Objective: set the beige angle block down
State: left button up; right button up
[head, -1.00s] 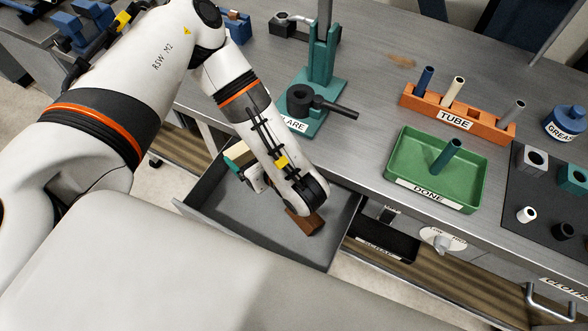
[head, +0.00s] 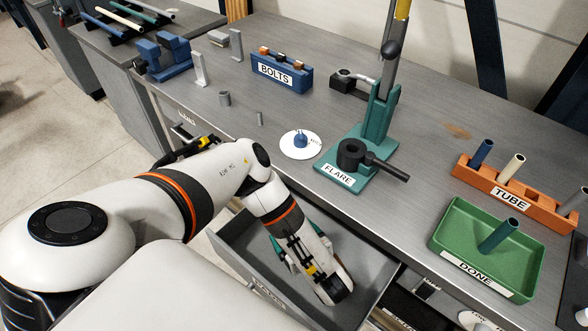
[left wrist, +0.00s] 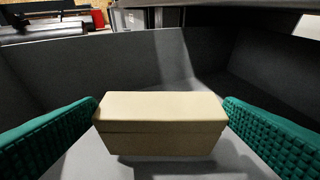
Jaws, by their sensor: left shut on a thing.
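The beige angle block (left wrist: 160,125) sits between the green finger pads of my left gripper (left wrist: 162,118) in the left wrist view, its long side spanning them. The left gripper is shut on it. In the head view the left gripper (head: 284,250) is down inside the open grey drawer (head: 240,238), and my own wrist hides the block. In the wrist view the drawer's floor is close below the block, with a shadow there. I cannot tell whether they touch. My right gripper is not in view.
The bench top is above and behind the drawer. On it stand the teal flare stand (head: 345,178), a white disc with a blue piece (head: 300,144), the blue bolts holder (head: 282,74), the orange tube rack (head: 512,195) and the green done tray (head: 490,283). Drawer walls surround the gripper.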

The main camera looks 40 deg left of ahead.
pick_arm(q)
jog(key=shift+f, duration=0.4)
jog(key=o, duration=0.7)
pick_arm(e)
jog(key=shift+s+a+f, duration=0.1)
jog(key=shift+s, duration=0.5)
pick_arm(q)
jog(key=p+v, duration=0.1)
jog(key=v, duration=1.1)
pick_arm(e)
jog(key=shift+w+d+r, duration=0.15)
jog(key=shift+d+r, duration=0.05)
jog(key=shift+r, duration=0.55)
pick_arm(q)
jog(key=shift+r+p, duration=0.1)
jog(key=shift+p, duration=0.2)
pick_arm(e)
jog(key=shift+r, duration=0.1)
